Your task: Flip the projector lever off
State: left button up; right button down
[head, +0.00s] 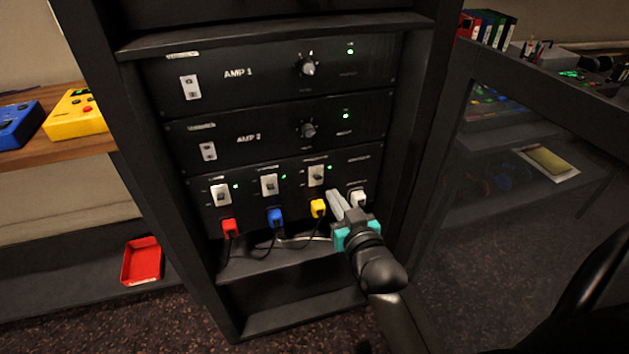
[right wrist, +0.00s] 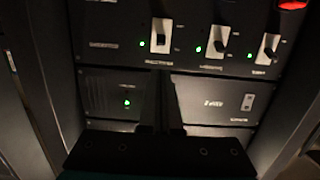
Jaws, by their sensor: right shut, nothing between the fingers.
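The switch panel at the bottom of the rack has three pale rocker-style levers: left (head: 221,195), middle (head: 270,184) and right (head: 316,176). Small labels sit above them, too blurred to read surely; I cannot confirm which says projector. A green light glows beside each lever. The right lever also shows in the right wrist view (right wrist: 161,38), which sees the panel upside down. My right gripper (head: 335,195) is shut and empty, its tips just below and right of the right lever, in front of the panel. Contact cannot be told. My left gripper is not in view.
Red (head: 229,227), blue (head: 275,217), yellow (head: 318,207) and white (head: 358,197) plugs line the panel's lower edge, with cables below. AMP 2 (head: 270,136) and AMP 1 (head: 260,80) sit above. The rack's right post (head: 425,130) stands close to my arm.

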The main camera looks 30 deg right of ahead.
jog(key=b, duration=0.3)
send_near(316, 167)
jog(key=w, duration=0.3)
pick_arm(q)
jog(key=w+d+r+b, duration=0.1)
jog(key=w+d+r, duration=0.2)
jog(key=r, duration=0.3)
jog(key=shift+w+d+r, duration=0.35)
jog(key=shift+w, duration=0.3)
pick_arm(e)
jog(key=shift+w+d+f, duration=0.2)
jog(key=shift+w+d, duration=0.2)
jog(key=shift+w, duration=0.3)
jog(key=shift+w+d+f, duration=0.2)
jog(key=shift+w+d, duration=0.15)
jog(key=shift+w, duration=0.4)
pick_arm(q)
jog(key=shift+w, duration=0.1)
pick_arm(e)
jog(key=shift+f, duration=0.1)
